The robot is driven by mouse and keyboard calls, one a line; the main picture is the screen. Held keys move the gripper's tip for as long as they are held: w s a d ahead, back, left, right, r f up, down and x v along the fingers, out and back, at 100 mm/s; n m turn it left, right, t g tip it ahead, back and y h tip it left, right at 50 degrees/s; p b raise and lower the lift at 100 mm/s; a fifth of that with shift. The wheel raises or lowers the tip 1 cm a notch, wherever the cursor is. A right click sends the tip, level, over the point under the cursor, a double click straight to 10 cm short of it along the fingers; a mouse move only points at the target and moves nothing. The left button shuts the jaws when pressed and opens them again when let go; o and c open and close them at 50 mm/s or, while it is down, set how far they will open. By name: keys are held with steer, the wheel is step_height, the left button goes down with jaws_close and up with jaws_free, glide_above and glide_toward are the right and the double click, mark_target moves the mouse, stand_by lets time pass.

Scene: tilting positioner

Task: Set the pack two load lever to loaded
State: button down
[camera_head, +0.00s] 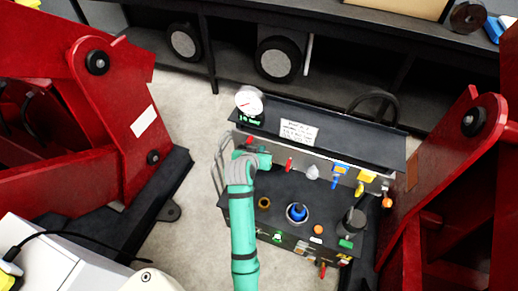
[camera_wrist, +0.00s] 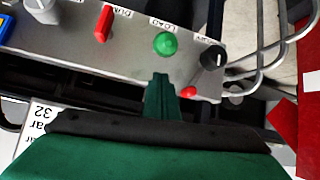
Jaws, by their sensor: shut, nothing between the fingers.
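In the wrist view a grey control panel (camera_wrist: 130,60) carries a green ball knob (camera_wrist: 165,43) beside a label that seems to read LOAD. A red lever (camera_wrist: 104,24) is to its left. A black round knob (camera_wrist: 213,57) is to its right, with a small red tip (camera_wrist: 188,92) below it. I cannot tell which pack this panel belongs to. My gripper (camera_wrist: 161,80) is shut and empty, its tips a little below the green ball in the picture, apparently apart from it. In the head view my gripper (camera_head: 265,160) is at the left end of the panel of a black unit (camera_head: 330,220).
The panel also carries a grey knob (camera_head: 312,172), a blue valve (camera_head: 336,178) and a yellow one (camera_head: 365,180). A gauge (camera_head: 249,101) stands behind. Wire rails (camera_wrist: 270,50) are close on the right in the wrist view. Red machine frames (camera_head: 115,100) flank the unit.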

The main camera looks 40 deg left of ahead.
steer(key=shift+s+d+f, duration=0.3)
steer(key=shift+s+f, duration=0.05)
steer(key=shift+s, duration=0.15)
steer(key=shift+s+d+f, duration=0.25)
steer(key=shift+s+f, duration=0.1)
steer(key=shift+s, duration=0.1)
steer(key=shift+d+f, duration=0.1)
